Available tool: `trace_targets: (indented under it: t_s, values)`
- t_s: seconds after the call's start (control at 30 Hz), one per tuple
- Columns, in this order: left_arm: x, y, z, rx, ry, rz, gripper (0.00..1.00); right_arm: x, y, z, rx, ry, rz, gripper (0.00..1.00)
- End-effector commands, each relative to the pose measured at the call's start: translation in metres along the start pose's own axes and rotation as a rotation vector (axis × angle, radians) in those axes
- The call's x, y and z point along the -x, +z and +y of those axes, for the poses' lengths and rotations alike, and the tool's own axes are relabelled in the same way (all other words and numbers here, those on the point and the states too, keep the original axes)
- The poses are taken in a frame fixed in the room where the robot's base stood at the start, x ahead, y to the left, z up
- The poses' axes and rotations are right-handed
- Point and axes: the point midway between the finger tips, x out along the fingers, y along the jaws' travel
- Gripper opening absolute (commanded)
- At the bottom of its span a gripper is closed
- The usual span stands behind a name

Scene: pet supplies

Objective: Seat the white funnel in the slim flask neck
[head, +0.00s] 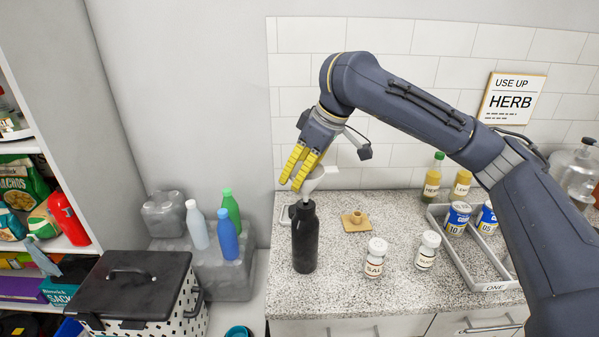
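The white funnel (316,181) is in the head view, just right of my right gripper's fingers and directly above the black slim flask (305,242). Its narrow end points down at the flask neck and looks tilted. I cannot tell whether the spout is inside the neck or only above it. The flask stands upright near the counter's left edge. My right gripper (297,184) has its yellow fingers pointing down beside the funnel, with a narrow gap between them. Whether they grip the funnel is unclear, since they partly cover it. My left gripper is not in view.
A grey tray (466,250) with blue cans is further right. Two bottles (433,178) (460,186) stand behind. The front counter is clear.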

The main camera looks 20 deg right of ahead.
Motion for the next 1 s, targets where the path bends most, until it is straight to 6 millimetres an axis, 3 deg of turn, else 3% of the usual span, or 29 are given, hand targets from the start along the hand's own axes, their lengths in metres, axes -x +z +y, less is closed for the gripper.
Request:
trace_targets:
  t_s: [1.0]
  values:
    - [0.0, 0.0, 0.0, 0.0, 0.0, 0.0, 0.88, -0.017, 0.007, 0.0, 0.0, 0.0, 0.0, 0.27]
